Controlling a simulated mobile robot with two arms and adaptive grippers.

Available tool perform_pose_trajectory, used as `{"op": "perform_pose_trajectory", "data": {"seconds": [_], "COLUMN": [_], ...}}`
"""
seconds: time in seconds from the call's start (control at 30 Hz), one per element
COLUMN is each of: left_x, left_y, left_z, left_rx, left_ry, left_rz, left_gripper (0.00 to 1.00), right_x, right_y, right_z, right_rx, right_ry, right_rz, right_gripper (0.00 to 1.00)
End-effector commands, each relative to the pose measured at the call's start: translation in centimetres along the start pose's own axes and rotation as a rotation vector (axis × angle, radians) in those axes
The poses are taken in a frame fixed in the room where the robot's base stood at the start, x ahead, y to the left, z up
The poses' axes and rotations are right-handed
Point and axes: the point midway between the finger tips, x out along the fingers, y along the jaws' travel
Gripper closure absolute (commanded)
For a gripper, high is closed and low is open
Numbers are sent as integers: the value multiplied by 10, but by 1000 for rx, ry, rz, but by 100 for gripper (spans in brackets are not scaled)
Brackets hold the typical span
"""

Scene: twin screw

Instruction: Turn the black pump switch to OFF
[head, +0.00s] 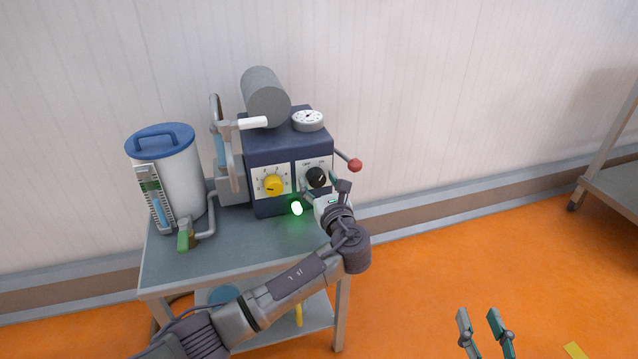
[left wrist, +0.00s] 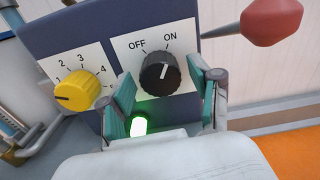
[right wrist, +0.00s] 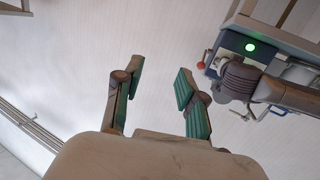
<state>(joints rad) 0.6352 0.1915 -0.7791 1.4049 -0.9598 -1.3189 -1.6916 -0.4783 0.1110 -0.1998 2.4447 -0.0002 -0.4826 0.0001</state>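The black pump switch (head: 317,177) is a round knob on the white plate of the blue pump box. In the left wrist view the knob (left wrist: 158,76) has a white mark that points up and right, towards ON. My left gripper (left wrist: 162,82) is open, with one finger on each side of the knob and a gap visible on both sides. In the head view my left gripper (head: 325,190) partly covers the plate below the knob. My right gripper (head: 478,314) is open and empty, low on the right; it also shows open in the right wrist view (right wrist: 160,72).
A yellow numbered knob (head: 273,185) is left of the switch. A lit green lamp (head: 297,208) is just below. A red-ended lever (head: 355,165) sticks out at right. A blue-lidded tank (head: 165,180) stands on the grey cart (head: 225,248).

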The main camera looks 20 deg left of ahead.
Motion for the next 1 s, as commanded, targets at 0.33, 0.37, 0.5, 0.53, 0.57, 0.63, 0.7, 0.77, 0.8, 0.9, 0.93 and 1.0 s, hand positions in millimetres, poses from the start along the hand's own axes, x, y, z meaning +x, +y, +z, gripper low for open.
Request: {"op": "perform_pose_trajectory", "data": {"seconds": [0.33,0.37,0.5,0.53,0.57,0.63,0.7,0.77,0.8,0.9,0.93,1.0], "left_x": [0,0,-1,-1,-1,-1,-1,-1,-1,-1,-1,-2], "left_y": [0,0,0,0,0,0,0,0,0,0,0,0], "left_z": [0,0,0,0,0,0,0,0,0,-1,-1,-1], "left_rx": [0,0,-14,-20,-28,-53,-87,-124,-152,-234,-260,-326], "left_ry": [0,0,1,1,1,2,3,4,3,4,4,4], "left_rz": [0,0,0,0,0,-1,0,0,0,0,0,1], "left_gripper": [92,92,92,92,92,92,92,92,92,92,92,92], "right_x": [0,0,0,0,0,-2,-4,-5,-7,-11,-12,-14], "right_y": [0,0,0,0,0,1,3,4,4,6,6,7], "right_z": [0,0,1,1,2,9,17,22,26,36,39,45], "right_rx": [0,0,0,0,0,0,-1,-2,-2,-2,-2,-2], "right_ry": [-1,-1,-9,-13,-20,-58,-100,-135,-159,-221,-238,-269], "right_rz": [1,1,1,1,1,3,6,8,9,13,14,16], "right_gripper": [60,60,60,60,60,60,60,60,60,60,60,60]}}
